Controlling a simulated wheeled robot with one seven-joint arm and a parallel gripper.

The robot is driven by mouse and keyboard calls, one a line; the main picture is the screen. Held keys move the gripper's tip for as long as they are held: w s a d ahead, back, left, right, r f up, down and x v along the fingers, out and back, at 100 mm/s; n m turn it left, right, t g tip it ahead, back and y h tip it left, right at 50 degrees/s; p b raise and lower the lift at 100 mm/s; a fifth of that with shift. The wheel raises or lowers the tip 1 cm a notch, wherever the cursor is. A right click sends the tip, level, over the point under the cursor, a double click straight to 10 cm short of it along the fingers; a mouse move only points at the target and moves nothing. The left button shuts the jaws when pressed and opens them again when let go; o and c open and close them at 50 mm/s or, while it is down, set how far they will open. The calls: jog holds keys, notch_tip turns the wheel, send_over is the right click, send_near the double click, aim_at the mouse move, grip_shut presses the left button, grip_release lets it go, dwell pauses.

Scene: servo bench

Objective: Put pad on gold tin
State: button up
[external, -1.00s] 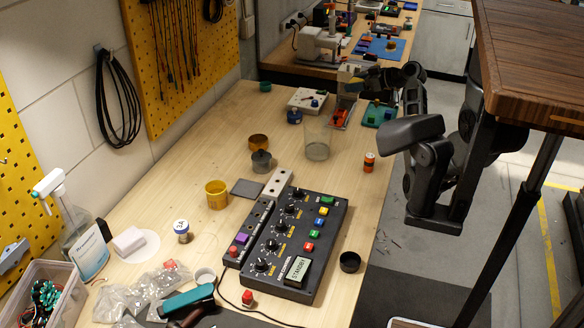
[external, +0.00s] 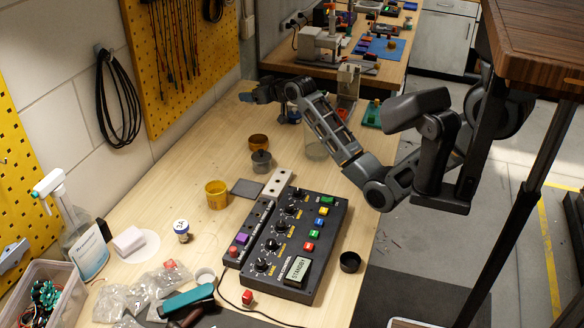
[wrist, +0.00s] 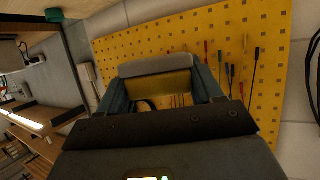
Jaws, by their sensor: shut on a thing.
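My gripper (external: 262,92) is above the far left part of the bench, near the wall. In the wrist view my gripper (wrist: 160,90) has its two fingers on either side of a block with a light grey top and a dull yellow side, which looks like the pad (wrist: 158,66). The pad is too small to make out in the external view. The gold tin (external: 217,195) stands upright on the bench, left of the black control box. It is well nearer the camera than my gripper, and the two are apart.
A brown-amber tin (external: 258,142) and a grey pot (external: 261,161) stand between my gripper and the gold tin. A dark square plate (external: 246,188) lies beside the tin. The control box (external: 290,240) fills the right front. Bags and a spray bottle (external: 83,245) crowd the near left.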

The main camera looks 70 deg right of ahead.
aim_at(258, 139)
jog(key=f, duration=0.7)
jog(key=f+p, duration=0.1)
jog(key=f, duration=0.7)
jog(key=shift+s+d+p, duration=0.15)
jog(key=shift+d+p, duration=0.05)
jog(key=shift+p, duration=0.1)
jog(key=shift+f, duration=0.1)
jog(key=o, duration=1)
jog(key=shift+o, duration=0.2)
jog(key=shift+b+v, duration=0.5)
jog(key=shift+v, duration=3.3)
